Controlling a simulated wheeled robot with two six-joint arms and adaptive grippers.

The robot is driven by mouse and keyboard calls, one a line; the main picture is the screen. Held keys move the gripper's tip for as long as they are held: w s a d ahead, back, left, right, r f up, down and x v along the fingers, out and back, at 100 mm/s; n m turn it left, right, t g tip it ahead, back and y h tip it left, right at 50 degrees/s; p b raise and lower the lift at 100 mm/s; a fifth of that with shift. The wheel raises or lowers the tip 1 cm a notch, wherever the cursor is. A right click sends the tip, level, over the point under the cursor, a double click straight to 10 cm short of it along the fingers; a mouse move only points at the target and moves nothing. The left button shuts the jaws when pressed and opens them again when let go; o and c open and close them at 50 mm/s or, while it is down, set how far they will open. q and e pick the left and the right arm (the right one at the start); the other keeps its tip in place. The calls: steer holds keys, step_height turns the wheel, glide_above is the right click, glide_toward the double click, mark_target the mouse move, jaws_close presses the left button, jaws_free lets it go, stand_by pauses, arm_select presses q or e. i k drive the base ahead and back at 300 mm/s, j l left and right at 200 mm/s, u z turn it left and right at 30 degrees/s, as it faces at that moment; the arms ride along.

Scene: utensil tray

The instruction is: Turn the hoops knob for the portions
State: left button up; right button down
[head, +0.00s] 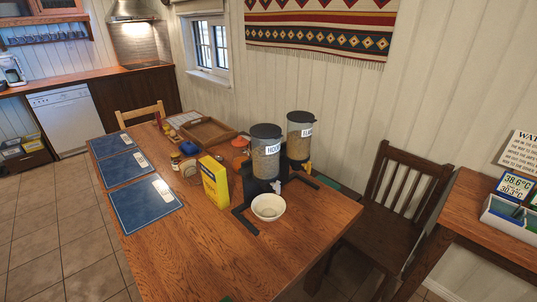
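A cereal dispenser with a dark lid and a label that appears to read HOOPS (265,160) stands on the wooden table. Its small pale knob (276,186) shows low on the front. A cream bowl (268,208) sits below it, on or close to the dark stand. The bowl's contents are too small to tell. Neither of my grippers is in view.
A yellow box (215,182) stands just left of the bowl. Small jars, an orange pot (240,144) and a wooden tray (208,131) are behind it. Blue placemats (143,205) line the left side. The table's front (225,260) is clear. A dark chair (395,215) stands right.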

mark_target(276, 186)
steer(key=i+l, duration=0.15)
steer(key=l, duration=0.5)
steer(key=i+l+u, duration=0.1)
steer(key=l, duration=0.6)
steer(key=i+l, duration=0.1)
steer(key=l, duration=0.6)
steer(key=i+l+u, duration=0.1)
steer(key=l, duration=0.55)
